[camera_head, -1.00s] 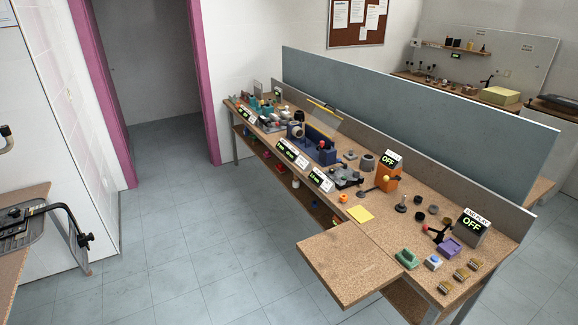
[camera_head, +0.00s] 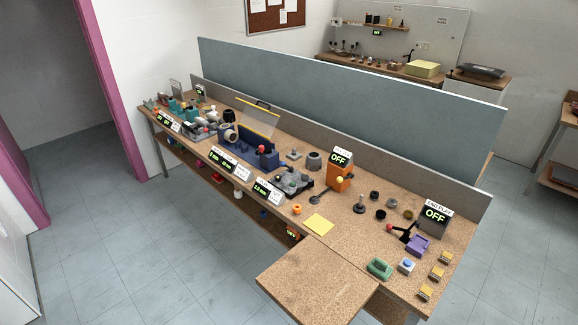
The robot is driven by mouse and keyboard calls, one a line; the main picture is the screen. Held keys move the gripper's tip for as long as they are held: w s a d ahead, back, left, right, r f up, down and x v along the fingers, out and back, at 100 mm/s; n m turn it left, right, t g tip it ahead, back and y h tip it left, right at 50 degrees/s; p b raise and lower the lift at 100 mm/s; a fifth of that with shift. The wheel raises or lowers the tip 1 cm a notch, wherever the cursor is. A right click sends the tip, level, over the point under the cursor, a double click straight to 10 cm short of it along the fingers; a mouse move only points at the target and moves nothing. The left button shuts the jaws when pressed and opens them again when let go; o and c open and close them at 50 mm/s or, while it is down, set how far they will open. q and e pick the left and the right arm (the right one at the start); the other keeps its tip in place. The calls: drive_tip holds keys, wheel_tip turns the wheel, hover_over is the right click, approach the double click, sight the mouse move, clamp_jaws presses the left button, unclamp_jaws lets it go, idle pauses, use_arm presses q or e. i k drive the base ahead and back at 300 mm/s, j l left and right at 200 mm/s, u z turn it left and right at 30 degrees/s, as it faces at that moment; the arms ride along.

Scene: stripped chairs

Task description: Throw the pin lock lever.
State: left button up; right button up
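No part shows a readable "pin lock" label, so I cannot tell which lever is the pin lock lever. Farther right, a black lever (camera_head: 401,232) with a red knob stands beside a purple block (camera_head: 419,244), near a grey display box (camera_head: 435,216) marked "END PLAY" and OFF. A blue machine (camera_head: 262,154) at the middle also carries a red knob. Neither of my grippers is in view.
The long workbench (camera_head: 350,240) has a shelf jutting out (camera_head: 315,282) at its front and a grey-blue partition (camera_head: 345,105) behind. A yellow note (camera_head: 318,224), a green part (camera_head: 379,269) and several small blocks lie on it. Open tiled floor (camera_head: 150,245) lies in front.

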sight(283, 164)
drive_tip(key=z, duration=0.6)
drive_tip(key=i+j+z, duration=0.3)
drive_tip(key=j+z, duration=0.25)
drive_tip(key=j, duration=0.15)
drive_tip(key=i+j+z, duration=0.15)
drive_tip(key=j+z, duration=0.45)
drive_tip(key=j, duration=0.2)
drive_tip(key=i, duration=0.05)
